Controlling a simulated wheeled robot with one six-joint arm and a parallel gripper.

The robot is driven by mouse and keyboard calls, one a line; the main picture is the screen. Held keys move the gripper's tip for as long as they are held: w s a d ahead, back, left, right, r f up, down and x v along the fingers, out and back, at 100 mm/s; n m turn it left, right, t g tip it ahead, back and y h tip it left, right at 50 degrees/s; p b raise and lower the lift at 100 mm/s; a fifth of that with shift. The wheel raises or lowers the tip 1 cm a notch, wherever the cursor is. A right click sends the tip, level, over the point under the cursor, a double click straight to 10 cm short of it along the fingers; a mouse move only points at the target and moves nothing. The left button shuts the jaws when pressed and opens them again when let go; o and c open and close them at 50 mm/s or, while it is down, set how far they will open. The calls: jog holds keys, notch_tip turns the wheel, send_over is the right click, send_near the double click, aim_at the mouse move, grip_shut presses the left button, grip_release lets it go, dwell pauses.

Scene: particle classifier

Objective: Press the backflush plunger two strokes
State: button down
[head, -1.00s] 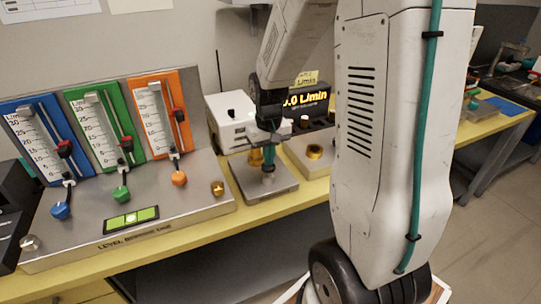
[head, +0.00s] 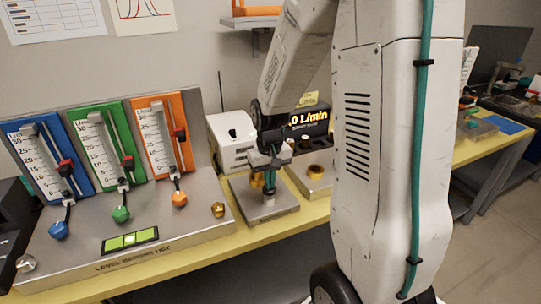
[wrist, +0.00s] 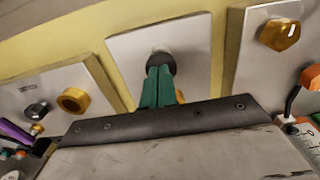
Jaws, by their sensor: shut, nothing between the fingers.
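The backflush plunger (head: 268,199) shows as a short grey metal cylinder on a square metal plate (head: 285,212). In the wrist view, its round grey top (wrist: 161,62) shows just past my fingertips, on the pale plate (wrist: 197,48). My gripper (head: 269,190) has teal fingers, closed together and empty, pointing down at the plunger. In the wrist view the gripper (wrist: 157,78) overlaps the near edge of the plunger top. I cannot tell whether the tips touch it. A brass part behind the fingers is mostly hidden.
A panel with blue (head: 47,158), green (head: 106,150) and orange (head: 163,138) flow meters stands left. A white box (head: 230,140) and lit display (head: 307,122) stand behind. A metal block with a brass knob (head: 315,171) sits right of the plate.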

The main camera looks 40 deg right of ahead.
notch_tip(320, 180, up, 12)
jog(key=shift+r, duration=0.25)
dwell(1.0)
jog(key=s+a+r+n, duration=0.1)
jog(key=s+a+r, duration=0.1)
jog(key=s+a, duration=0.5)
jog(key=s+a+r+n+t, duration=0.1)
jog(key=s+a, duration=0.5)
jog(key=s, duration=0.7)
notch_tip(320, 180, up, 2)
jog(key=shift+a+r+n, duration=0.2)
jog(key=shift+a+n, duration=0.15)
jog(key=shift+n, duration=0.25)
